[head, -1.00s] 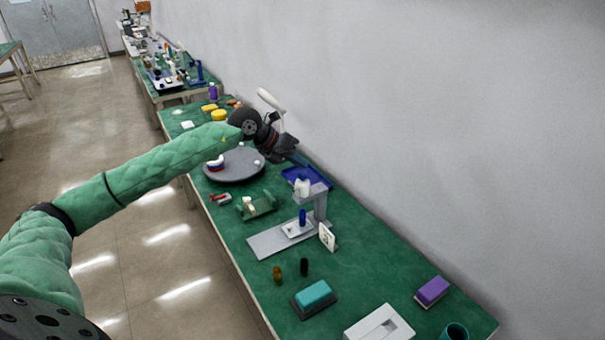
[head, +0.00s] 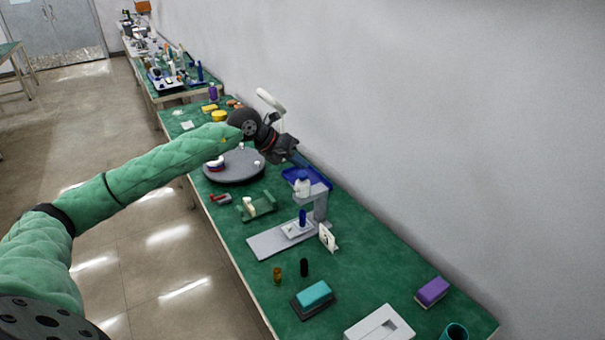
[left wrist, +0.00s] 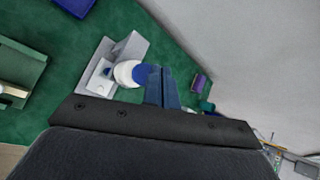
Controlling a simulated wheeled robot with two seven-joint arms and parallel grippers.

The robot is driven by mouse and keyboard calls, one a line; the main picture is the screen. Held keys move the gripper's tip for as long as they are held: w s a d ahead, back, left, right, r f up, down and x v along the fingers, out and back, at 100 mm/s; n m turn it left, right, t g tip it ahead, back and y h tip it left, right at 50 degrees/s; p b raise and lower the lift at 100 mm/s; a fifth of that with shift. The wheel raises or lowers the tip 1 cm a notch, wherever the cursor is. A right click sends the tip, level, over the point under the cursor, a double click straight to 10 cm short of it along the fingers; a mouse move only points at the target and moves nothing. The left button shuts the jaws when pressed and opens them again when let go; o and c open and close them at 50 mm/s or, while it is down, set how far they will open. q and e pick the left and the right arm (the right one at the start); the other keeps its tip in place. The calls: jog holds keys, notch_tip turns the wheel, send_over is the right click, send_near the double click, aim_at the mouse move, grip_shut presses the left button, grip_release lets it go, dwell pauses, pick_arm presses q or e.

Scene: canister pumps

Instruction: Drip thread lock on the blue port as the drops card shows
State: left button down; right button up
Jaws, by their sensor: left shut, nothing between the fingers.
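A grey dispenser stand (head: 319,205) is on the green bench with a white bottle (head: 302,187) held at its top. Below the bottle, a blue upright piece (head: 302,217), seemingly the blue port, stands on a white plate (head: 291,230). A small white card (head: 327,238) stands at the stand's right; its marks are too small to read. My left gripper (head: 301,161) is shut and empty, above and beyond the stand. In the left wrist view its blue fingers (left wrist: 162,86) appear just right of the white bottle (left wrist: 128,74). My right gripper is not in view.
A blue tray (head: 291,174) lies behind the stand. A grey round turntable (head: 234,166) and a green cradle (head: 259,206) are to the left. Small amber (head: 277,272) and black (head: 304,267) bottles and a teal sponge (head: 314,294) stand nearer. The wall borders the bench's right.

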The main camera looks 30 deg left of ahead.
aim_at(299, 174)
pick_arm(q)
jog(key=shift+f, duration=0.1)
dwell(0.7)
jog(key=shift+f+b, duration=0.3)
jog(key=shift+b, duration=0.2)
jog(key=shift+f+b, duration=0.5)
jog(key=shift+f, duration=0.1)
dwell(0.9)
jog(key=shift+r, duration=0.1)
dwell(0.4)
jog(key=shift+r, duration=0.95)
jog(key=shift+r+p, duration=0.1)
jog(key=shift+p, duration=0.2)
jog(key=shift+r+p, duration=0.75)
jog(key=shift+r, duration=1.65)
